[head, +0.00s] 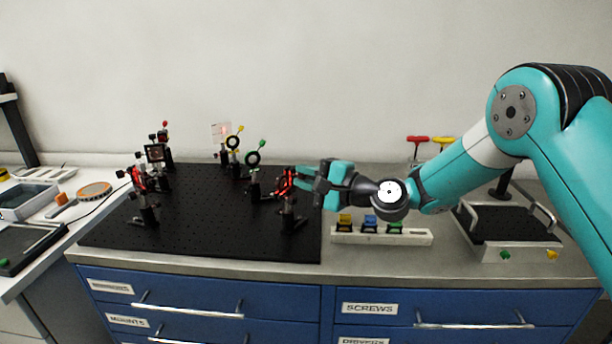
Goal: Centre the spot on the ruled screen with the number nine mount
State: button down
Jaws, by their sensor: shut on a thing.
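The ruled screen (221,132) is a small pale plate on a post at the back of the black breadboard (195,215). A reddish glow shows on its upper part; its exact place against the rulings is too small to tell. My gripper (292,178) comes in from the right and is shut on a part of a red-lit mount (288,210) at the board's right side. I cannot read a number on this mount or tell which part is between the fingers.
More mounts (145,205) stand at the board's left. A white rack (382,235) with coloured blocks and a handled tray (510,248) lie right. The board's front middle is clear.

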jog(key=c, duration=1.1)
grip_release()
jog(key=shift+o, duration=0.2)
jog(key=shift+d, duration=0.1)
jog(key=b+v, duration=0.7)
jog(key=v, duration=1)
jog(key=shift+d, duration=0.15)
jog(key=shift+s, duration=0.15)
